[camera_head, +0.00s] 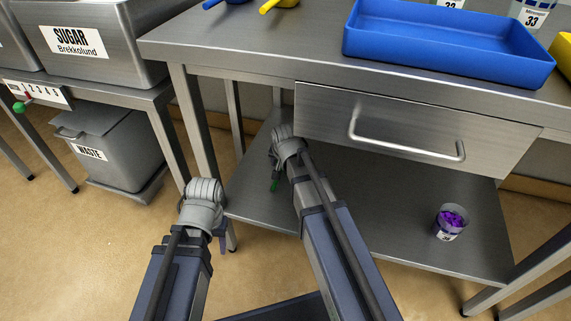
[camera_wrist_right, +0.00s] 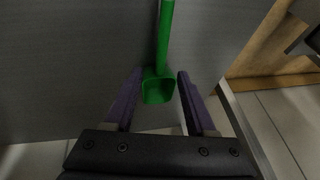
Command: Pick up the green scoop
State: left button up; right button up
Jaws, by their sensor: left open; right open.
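The green scoop (camera_wrist_right: 158,88) shows in the right wrist view, its square bowl toward me and its handle running up out of the picture, against a grey metal surface. My right gripper (camera_wrist_right: 160,74) is open, one finger on each side of the bowl; the scoop is not gripped. In the head view a small bit of green scoop (camera_head: 274,185) shows below my right gripper, over the lower shelf (camera_head: 350,215); my arm hides much there. My left gripper (camera_head: 221,236) points down beside the table's front left leg, open and apart from the scoop.
The steel table (camera_head: 270,50) overhangs the shelf, with a drawer (camera_head: 410,125) under its top. A cup of purple pieces (camera_head: 451,222) stands on the shelf at right. A blue tray (camera_head: 440,45) is on top. A waste bin (camera_head: 115,150) stands at left.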

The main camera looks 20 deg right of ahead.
aim_at(282, 170)
jog(key=shift+b+x, duration=2.35)
jog(key=shift+x, duration=0.25)
jog(key=shift+r, duration=0.1)
grip_shut()
